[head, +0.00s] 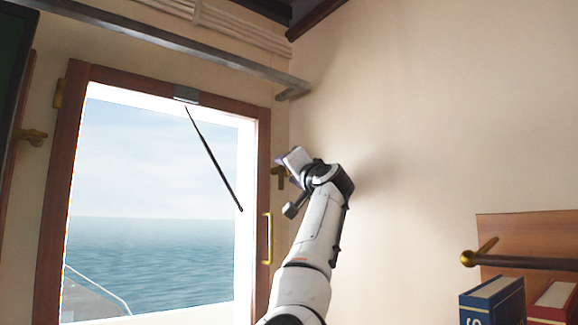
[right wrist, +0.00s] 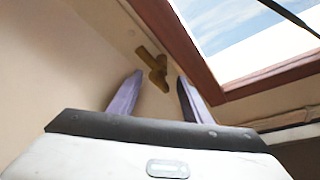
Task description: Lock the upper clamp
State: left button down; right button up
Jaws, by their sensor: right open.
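A brass clamp (head: 279,174) is fixed at the right side of the wood-framed window, partly hidden behind my right gripper in the head view. In the right wrist view the clamp (right wrist: 154,66) shows as a small lever with a cross-piece, beside the wooden frame. My right gripper (head: 284,159) is raised close to this clamp. Its two purple fingers (right wrist: 159,76) are apart, and the clamp appears in the gap between their tips. Contact cannot be told, and nothing is gripped. My left gripper is out of view.
The wooden window frame (head: 263,165) has a brass handle (head: 267,238) lower on its right side. A grey rail (head: 170,40) runs above the window. Books (head: 494,302) and a dark bar (head: 530,262) stand at the lower right. The wall right of my arm is bare.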

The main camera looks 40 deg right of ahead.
grip_shut()
jog(key=shift+r+m, duration=0.15)
jog(key=shift+m, duration=0.25)
jog(key=shift+r+m+g+h, duration=0.2)
jog(key=shift+m+g, duration=0.6)
jog(key=shift+m, duration=0.95)
jog(key=shift+r+m+g+h, duration=0.1)
jog(key=shift+m+g+h, duration=0.2)
jog(key=shift+m+g, duration=1)
jog(key=shift+m+t, duration=0.5)
jog(key=shift+m, duration=0.05)
jog(key=shift+f, duration=0.1)
grip_release()
jog(key=shift+s, duration=0.1)
jog(key=shift+a, duration=0.1)
